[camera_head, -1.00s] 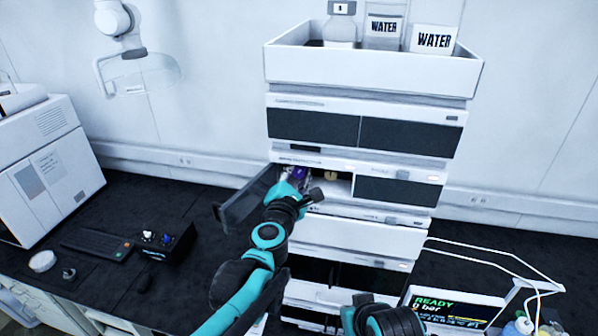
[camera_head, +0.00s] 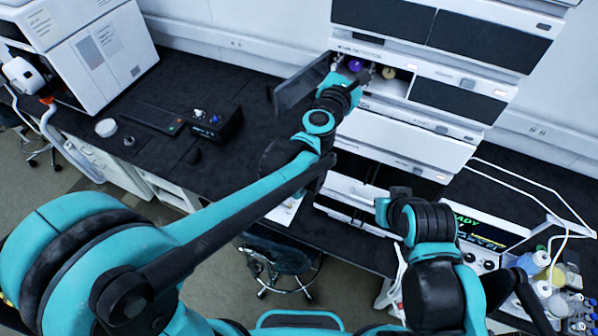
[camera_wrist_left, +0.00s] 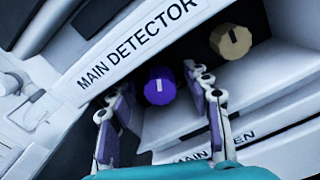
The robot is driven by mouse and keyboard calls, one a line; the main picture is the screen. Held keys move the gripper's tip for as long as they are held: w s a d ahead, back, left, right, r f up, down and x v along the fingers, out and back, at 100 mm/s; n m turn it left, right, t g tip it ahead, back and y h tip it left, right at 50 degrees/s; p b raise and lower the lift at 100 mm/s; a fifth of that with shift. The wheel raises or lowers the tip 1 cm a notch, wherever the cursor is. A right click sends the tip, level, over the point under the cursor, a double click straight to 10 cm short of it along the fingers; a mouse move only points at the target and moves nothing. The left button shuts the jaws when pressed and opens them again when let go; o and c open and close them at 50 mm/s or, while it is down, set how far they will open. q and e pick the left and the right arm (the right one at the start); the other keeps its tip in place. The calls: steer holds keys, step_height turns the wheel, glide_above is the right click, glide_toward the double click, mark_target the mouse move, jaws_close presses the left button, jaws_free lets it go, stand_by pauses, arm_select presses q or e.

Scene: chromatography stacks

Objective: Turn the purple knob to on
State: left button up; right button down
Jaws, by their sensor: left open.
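The purple knob (camera_wrist_left: 159,87) sits inside an open compartment of the stack, beside the words "MAIN DETECTOR". A light line on its face is near upright in the left wrist view. The knob also shows in the head view (camera_head: 355,65). My left gripper (camera_wrist_left: 162,100) is open, with one finger on each side of the knob in the picture; I cannot tell whether they touch it. In the head view my left gripper (camera_head: 350,78) reaches into the compartment. My right arm is at the lower right of the head view, but its fingertips cannot be made out clearly.
A tan knob (camera_wrist_left: 231,41) is to the right of the purple one. The dark compartment door (camera_head: 298,86) stands open on the left. A black box with small knobs (camera_head: 217,122) sits on the bench. Bottles (camera_head: 548,290) stand at the lower right.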

arm_select(q)
steer(key=b+v, duration=0.2)
steer(key=v, duration=0.7)
steer(key=s+a+f+m+g+b, duration=0.1)
steer(key=s+a+f+m+b, duration=0.2)
steer(key=f+m+b, duration=0.3)
steer(key=s+a+f+m+g+b, duration=0.2)
steer(key=f+m+b, duration=0.3)
steer(key=f, duration=0.5)
steer(key=s+a+f+m+g+b, duration=0.2)
steer(key=s+a+f+m+b, duration=0.2)
steer(key=f+m, duration=0.4)
steer(key=shift+a+f+y+b, duration=0.3)
steer(key=shift+a+f+b, duration=0.25)
steer(key=shift+b, duration=0.75)
